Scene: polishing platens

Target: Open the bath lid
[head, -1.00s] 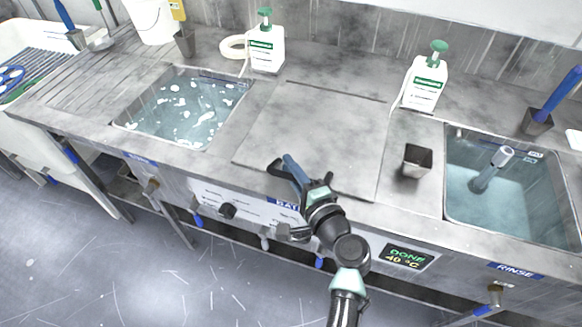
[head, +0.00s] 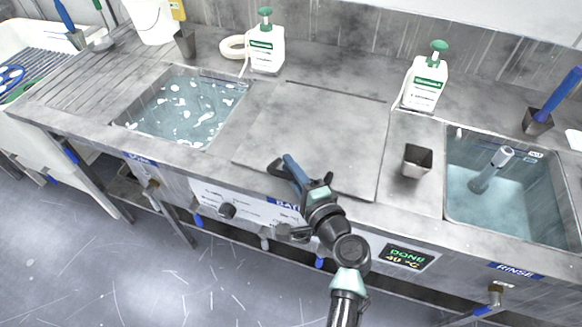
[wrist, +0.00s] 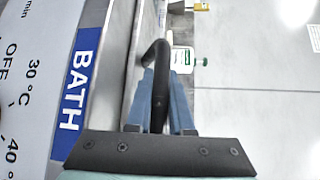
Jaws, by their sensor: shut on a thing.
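The bath lid (head: 318,135) is a flat grey metal plate lying closed over the middle section of the counter. Its dark handle (head: 277,167) stands at the lid's front edge. My gripper (head: 290,165) is at that front edge. In the wrist view the black bar of the handle (wrist: 158,62) runs between the blue fingers of my gripper (wrist: 160,100), which are shut on it. The blue BATH label (wrist: 78,85) is beside the gripper in the wrist view. The fingers partly hide the handle in the head view.
A sink with foamy water (head: 185,108) is open at left, and the rinse basin (head: 505,200) is open at right. White pump bottles (head: 265,50) stand behind the lid. A small metal cup (head: 417,161) stands right of the lid. A display (head: 405,257) reads DONE, 40 °C.

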